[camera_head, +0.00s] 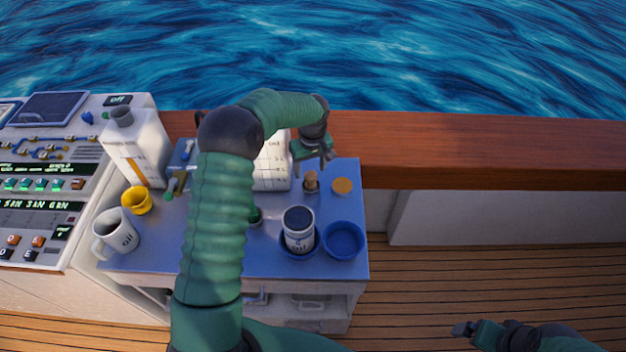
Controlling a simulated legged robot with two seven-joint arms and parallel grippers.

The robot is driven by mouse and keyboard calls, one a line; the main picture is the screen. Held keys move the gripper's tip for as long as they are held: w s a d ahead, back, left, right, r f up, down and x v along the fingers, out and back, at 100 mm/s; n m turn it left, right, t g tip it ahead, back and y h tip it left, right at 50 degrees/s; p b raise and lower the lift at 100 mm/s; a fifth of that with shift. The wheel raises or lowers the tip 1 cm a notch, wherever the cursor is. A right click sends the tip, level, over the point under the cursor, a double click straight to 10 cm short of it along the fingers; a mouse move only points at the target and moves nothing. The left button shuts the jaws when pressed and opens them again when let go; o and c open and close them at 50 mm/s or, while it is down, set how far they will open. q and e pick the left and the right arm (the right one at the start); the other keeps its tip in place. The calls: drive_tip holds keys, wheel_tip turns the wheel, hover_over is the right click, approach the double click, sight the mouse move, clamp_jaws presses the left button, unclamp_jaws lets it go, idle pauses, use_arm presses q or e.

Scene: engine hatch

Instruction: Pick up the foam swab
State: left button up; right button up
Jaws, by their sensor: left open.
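My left gripper (314,163) reaches over the far side of the blue-topped table (180,255), with its open jaws pointing down. A small upright tan-and-brown piece (311,182) stands just below the jaws, apart from them; it may be the foam swab, but it is too small to be sure. Beside it lies a flat orange disc (342,186). My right gripper (462,329) is low at the bottom right, over the deck, away from the table; its jaws are too small to read.
A white can (299,231) stands in one blue bowl, beside an empty blue bowl (344,240). A white mug (116,236), yellow cup (137,200), white jug (136,150) and control panel (40,190) are at left. A wooden rail (480,150) runs behind.

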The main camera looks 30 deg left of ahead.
sight(311, 175)
use_arm(q)
drive_tip(key=f, duration=0.4)
drive_tip(key=shift+a+p, duration=0.25)
drive_tip(key=shift+p, duration=0.1)
drive_tip(key=shift+w+d+f, duration=0.1)
drive_tip(key=shift+d+f, duration=0.05)
drive_tip(key=shift+f, duration=0.2)
drive_tip(key=shift+w+d, duration=0.15)
drive_tip(key=shift+d, duration=0.1)
drive_tip(key=c, duration=0.3)
drive_tip(key=shift+a, duration=0.25)
drive_tip(key=c, duration=0.8)
drive_tip(key=shift+d, duration=0.1)
clamp_jaws()
drive_tip(key=shift+r, duration=0.1)
wheel_tip(311, 175, up, 18)
drive_tip(key=shift+b, duration=0.35)
